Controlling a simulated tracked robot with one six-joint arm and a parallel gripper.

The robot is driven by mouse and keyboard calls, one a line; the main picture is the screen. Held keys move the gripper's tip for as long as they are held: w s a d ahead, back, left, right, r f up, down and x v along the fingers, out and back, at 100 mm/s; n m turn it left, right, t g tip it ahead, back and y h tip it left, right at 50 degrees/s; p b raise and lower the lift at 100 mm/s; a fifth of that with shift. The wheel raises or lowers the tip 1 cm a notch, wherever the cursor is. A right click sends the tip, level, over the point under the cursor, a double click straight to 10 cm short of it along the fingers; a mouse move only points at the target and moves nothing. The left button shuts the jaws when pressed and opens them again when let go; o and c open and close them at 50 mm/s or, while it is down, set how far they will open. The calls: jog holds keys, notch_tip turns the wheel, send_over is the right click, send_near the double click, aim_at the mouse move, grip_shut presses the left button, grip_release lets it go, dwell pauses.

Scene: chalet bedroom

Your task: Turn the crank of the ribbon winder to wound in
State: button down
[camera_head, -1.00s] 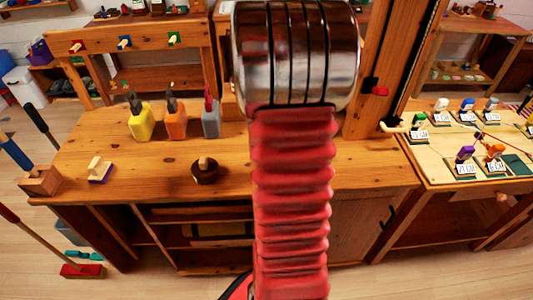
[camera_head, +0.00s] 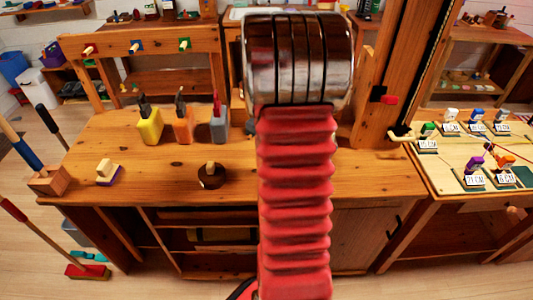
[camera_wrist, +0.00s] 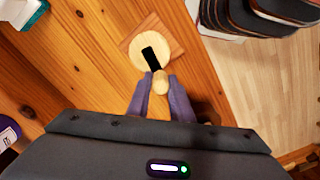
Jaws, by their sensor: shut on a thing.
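The ribbon winder shows in the wrist view as a pale round wooden disc (camera_wrist: 142,44) on a square wooden base (camera_wrist: 170,37). A black crank arm (camera_wrist: 151,60) runs from about the disc's middle toward my gripper and ends in a pale wooden knob (camera_wrist: 160,83). My gripper (camera_wrist: 160,92) has its two purple-grey fingers on either side of the knob, shut on it. In the head view, my red arm hides my gripper, and I cannot make out the winder there.
The wooden bench (camera_head: 130,185) carries yellow (camera_head: 149,126), orange (camera_head: 183,126) and grey (camera_head: 219,124) tool holders and a round dark wooden piece (camera_head: 211,176). A wooden post (camera_head: 385,75) rises at right. A side table (camera_head: 437,176) holds several labelled stands. Floor (camera_wrist: 262,85) shows beyond the edge.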

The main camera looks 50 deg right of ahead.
jog(key=s+d+m, duration=0.1)
jog(key=d+m, duration=0.2)
jog(key=m, duration=0.8)
jog(key=s+d+m, duration=0.2)
jog(key=d+m, duration=0.1)
jog(key=m, duration=0.9)
jog(key=s+a+m, duration=0.2)
jog(key=m, duration=0.9)
jog(key=s+a+m, duration=0.2)
jog(key=m, duration=0.9)
jog(key=shift+s+a, duration=0.2)
jog(key=shift+a, duration=0.1)
jog(key=shift+m, duration=0.3)
jog(key=c, duration=1.6)
grip_release()
jog(key=shift+o, duration=0.2)
